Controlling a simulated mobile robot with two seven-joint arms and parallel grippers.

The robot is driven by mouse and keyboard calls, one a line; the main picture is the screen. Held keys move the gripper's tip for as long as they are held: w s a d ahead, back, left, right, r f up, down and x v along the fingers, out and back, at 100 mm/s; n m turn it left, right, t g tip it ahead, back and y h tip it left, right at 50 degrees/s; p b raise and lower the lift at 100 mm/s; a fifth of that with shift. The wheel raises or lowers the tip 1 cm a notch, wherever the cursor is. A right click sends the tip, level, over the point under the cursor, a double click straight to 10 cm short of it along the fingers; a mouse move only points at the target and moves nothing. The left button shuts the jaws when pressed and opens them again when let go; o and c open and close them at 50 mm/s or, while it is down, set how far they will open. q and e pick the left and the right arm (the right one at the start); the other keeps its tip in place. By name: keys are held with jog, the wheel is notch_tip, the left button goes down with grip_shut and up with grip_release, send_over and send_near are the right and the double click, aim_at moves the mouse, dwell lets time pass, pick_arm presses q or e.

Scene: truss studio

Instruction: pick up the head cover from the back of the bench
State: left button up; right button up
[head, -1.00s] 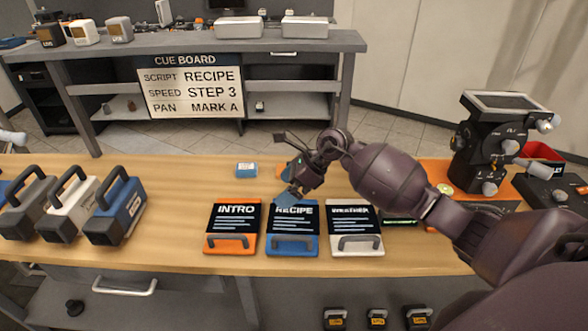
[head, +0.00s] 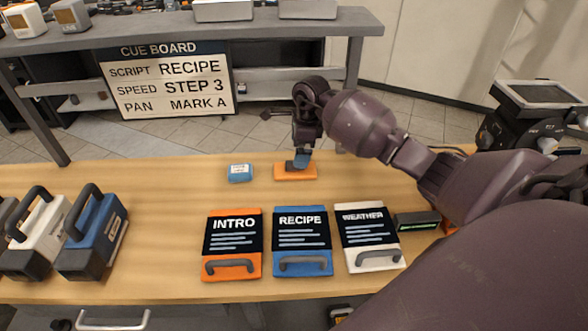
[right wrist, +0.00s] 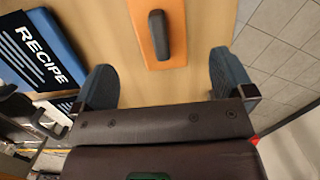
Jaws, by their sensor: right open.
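The head cover, as I take it, is a flat orange plate (head: 295,174) with a dark raised grip, lying at the back of the bench (head: 140,200). It also shows in the right wrist view (right wrist: 178,42), its dark grip (right wrist: 158,36) pointing lengthwise toward my palm. My right gripper (head: 302,158) is over the plate and hides part of it. In the right wrist view my right gripper (right wrist: 164,84) has its blue fingers wide apart, with nothing between them; the plate lies just beyond the tips, roughly centred. My left gripper is not in view.
A small blue box (head: 240,173) lies left of the plate. The INTRO (head: 232,243), RECIPE (head: 301,242) and WEATHER (head: 369,237) boards lie along the front. Handled blocks (head: 92,235) stand at left. A dark device (head: 416,222) lies right of the boards.

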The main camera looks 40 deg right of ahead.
aim_at(283, 171)
jog(key=shift+w+a+f, duration=0.1)
jog(key=shift+a+f, duration=0.1)
jog(key=shift+f, duration=0.85)
jog(key=shift+w+a+f, duration=0.15)
jog(key=shift+f, duration=0.9)
jog(key=shift+w+a+f, duration=0.1)
jog(key=shift+a+f, duration=0.1)
jog(key=shift+f, duration=0.85)
jog(key=c, duration=1)
